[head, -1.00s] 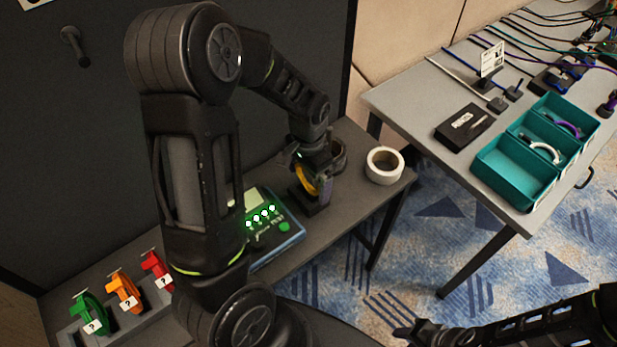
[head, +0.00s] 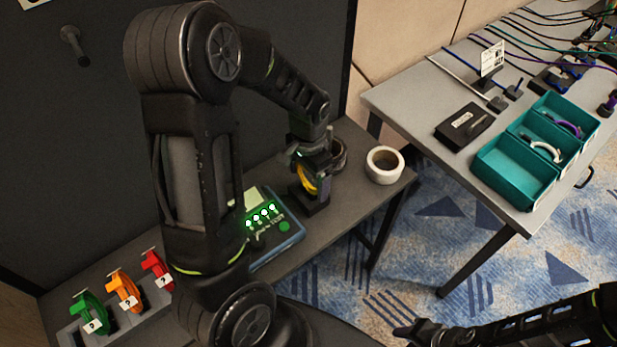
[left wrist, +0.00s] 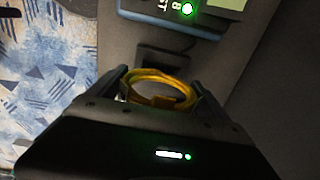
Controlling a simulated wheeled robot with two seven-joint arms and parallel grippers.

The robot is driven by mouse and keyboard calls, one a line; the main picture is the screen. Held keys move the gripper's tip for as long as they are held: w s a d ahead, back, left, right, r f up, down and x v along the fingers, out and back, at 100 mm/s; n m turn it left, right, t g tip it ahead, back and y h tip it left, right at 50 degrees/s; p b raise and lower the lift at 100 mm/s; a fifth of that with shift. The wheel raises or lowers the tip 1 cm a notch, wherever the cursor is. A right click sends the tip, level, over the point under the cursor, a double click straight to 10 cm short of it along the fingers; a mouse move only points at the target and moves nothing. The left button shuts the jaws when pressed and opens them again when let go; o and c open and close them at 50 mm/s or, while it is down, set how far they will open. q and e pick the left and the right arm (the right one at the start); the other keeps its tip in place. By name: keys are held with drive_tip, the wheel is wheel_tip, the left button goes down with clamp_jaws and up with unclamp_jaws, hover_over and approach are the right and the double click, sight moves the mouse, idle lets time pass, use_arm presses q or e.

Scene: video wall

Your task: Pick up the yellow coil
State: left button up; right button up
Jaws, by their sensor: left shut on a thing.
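The yellow coil (head: 307,180) is a ring of yellow cable at my left gripper (head: 312,172), above the dark bench near the tester. In the left wrist view the coil (left wrist: 160,90) lies between the two fingers of the left gripper (left wrist: 160,88), which is shut on it. A small black stand (head: 310,202) is just below the coil; I cannot tell whether they touch. My right gripper (head: 425,332) is at the bottom right, over the floor, away from the coil; its jaw opening is unclear.
The tester (head: 272,235) with green lights is beside the stand. A white tape roll (head: 384,165) and a dark roll behind my gripper are on the bench. Green, orange and red coils (head: 124,290) stand at the left. Teal bins (head: 515,172) are on the grey table.

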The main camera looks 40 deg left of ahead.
use_arm(q)
drive_tip(key=c, duration=0.4)
wheel_tip(320, 180, up, 10)
drive_tip(key=shift+r+b, duration=0.1)
drive_tip(key=shift+b, duration=0.3)
idle(0.5)
